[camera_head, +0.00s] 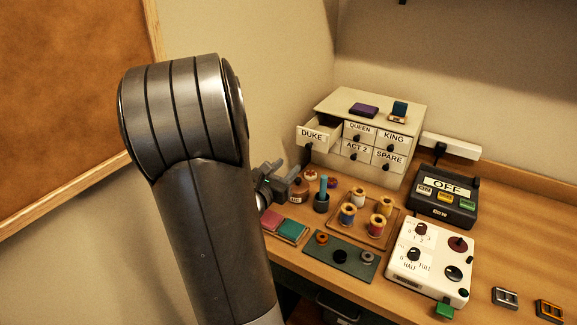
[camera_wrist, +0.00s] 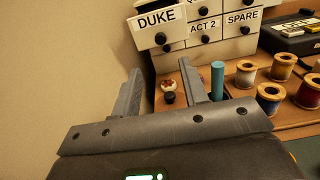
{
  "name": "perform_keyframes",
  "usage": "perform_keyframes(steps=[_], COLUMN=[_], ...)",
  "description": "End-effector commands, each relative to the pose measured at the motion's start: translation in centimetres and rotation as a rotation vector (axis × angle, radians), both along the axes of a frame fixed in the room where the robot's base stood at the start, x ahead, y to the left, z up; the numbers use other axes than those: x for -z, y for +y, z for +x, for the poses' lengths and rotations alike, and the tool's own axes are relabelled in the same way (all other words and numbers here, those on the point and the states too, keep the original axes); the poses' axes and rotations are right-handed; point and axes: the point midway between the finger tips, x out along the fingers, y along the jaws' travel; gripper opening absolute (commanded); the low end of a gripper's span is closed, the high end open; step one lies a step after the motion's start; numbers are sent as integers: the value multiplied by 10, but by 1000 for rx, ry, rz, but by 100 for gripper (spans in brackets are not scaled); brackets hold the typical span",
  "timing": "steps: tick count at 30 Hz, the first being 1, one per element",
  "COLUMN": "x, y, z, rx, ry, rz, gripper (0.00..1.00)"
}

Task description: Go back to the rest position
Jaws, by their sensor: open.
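My gripper (camera_head: 284,186) is at the left end of the table, in front of the small drawer cabinet (camera_head: 415,117), and partly hidden behind my arm. In the wrist view my gripper (camera_wrist: 162,84) has its two fingers apart with nothing held between them. The DUKE drawer (camera_head: 312,136) is pulled out; it shows ahead of the fingers in the wrist view (camera_wrist: 156,28). The drawers labelled QUEEN, KING, ACT 2 and SPARE look closed.
Thread spools sit on a wooden tray (camera_head: 391,240). Right are an OFF box (camera_head: 443,207) and a white dial box (camera_head: 432,262). A wall borders the left.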

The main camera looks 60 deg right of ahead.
Motion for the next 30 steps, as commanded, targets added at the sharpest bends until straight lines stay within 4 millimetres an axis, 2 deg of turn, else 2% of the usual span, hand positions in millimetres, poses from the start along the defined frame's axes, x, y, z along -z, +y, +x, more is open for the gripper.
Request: perform_keyframes(steps=[14, 19, 23, 30], x=[0, -8, -22, -30], y=[0, 8, 30, 93], z=[0, -3, -11, -23], rx=[0, 40, 130, 318], ry=[-1, -74, -241, -634], rz=[0, 17, 70, 261], gripper=[40, 40, 40, 40])
